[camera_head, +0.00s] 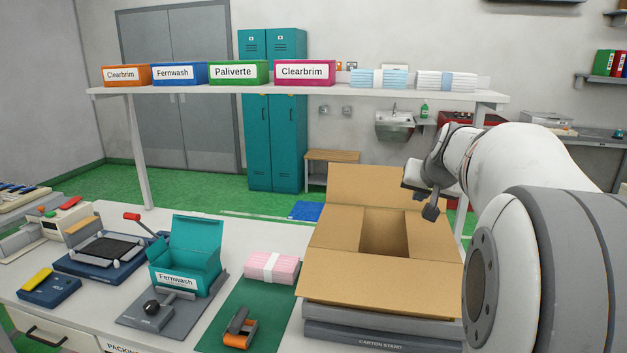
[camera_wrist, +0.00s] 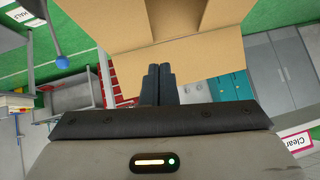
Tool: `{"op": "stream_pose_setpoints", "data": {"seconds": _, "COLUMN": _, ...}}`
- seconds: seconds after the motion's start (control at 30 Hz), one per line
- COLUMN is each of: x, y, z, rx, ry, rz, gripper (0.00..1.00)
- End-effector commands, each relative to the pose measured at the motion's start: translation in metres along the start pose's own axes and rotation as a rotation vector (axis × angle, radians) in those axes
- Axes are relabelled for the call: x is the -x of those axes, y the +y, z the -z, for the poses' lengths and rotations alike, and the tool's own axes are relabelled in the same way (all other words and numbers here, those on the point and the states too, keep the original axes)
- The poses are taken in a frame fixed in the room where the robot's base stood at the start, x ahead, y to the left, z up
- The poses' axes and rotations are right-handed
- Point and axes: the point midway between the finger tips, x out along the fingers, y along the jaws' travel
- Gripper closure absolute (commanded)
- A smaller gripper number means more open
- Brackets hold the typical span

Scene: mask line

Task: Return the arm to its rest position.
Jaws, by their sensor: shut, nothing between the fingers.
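My arm reaches in from the right of the head view, and my gripper (camera_head: 428,208) is above the right side of the open carton (camera_head: 385,280). In the wrist view my gripper (camera_wrist: 157,72) has its two dark fingers together, with nothing seen between them. The carton's cardboard flaps also fill the top of the wrist view (camera_wrist: 115,25). My gripper appears apart from the carton, though the exact gap is hard to tell.
The carton sits on a grey carton stand (camera_head: 380,338). Left of it are a pink bundle (camera_head: 271,267), a teal Fernwash box (camera_head: 185,262) and a tape dispenser (camera_head: 240,328). A raised shelf (camera_head: 300,91) with labelled boxes spans the back.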

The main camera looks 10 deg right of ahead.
Motion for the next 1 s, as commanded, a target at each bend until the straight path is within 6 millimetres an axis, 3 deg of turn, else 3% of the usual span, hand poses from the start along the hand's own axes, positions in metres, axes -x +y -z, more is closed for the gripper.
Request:
{"op": "stream_pose_setpoints", "data": {"seconds": 0.07, "x": 0.002, "y": -0.007, "z": -0.009, "rx": 0.012, "ry": -0.016, "rz": 0.007, "gripper": 1.0}}
{"op": "stream_pose_setpoints", "data": {"seconds": 0.17, "x": 0.007, "y": -0.029, "z": -0.042, "rx": 0.05, "ry": -0.075, "rz": 0.026, "gripper": 1.0}}
{"op": "stream_pose_setpoints", "data": {"seconds": 0.27, "x": 0.019, "y": -0.057, "z": -0.101, "rx": 0.119, "ry": -0.173, "rz": 0.05, "gripper": 1.0}}
{"op": "stream_pose_setpoints", "data": {"seconds": 0.4, "x": 0.043, "y": -0.084, "z": -0.201, "rx": 0.244, "ry": -0.334, "rz": 0.073, "gripper": 1.0}}
{"op": "stream_pose_setpoints", "data": {"seconds": 0.5, "x": 0.06, "y": -0.087, "z": -0.265, "rx": 0.331, "ry": -0.433, "rz": 0.075, "gripper": 1.0}}
{"op": "stream_pose_setpoints", "data": {"seconds": 0.6, "x": 0.074, "y": -0.083, "z": -0.316, "rx": 0.403, "ry": -0.509, "rz": 0.069, "gripper": 1.0}}
{"op": "stream_pose_setpoints", "data": {"seconds": 0.7, "x": 0.084, "y": -0.076, "z": -0.348, "rx": 0.451, "ry": -0.556, "rz": 0.062, "gripper": 1.0}}
{"op": "stream_pose_setpoints", "data": {"seconds": 0.8, "x": 0.087, "y": -0.069, "z": -0.361, "rx": 0.477, "ry": -0.581, "rz": 0.056, "gripper": 1.0}}
{"op": "stream_pose_setpoints", "data": {"seconds": 1.0, "x": 0.087, "y": -0.068, "z": -0.363, "rx": 0.479, "ry": -0.583, "rz": 0.055, "gripper": 1.0}}
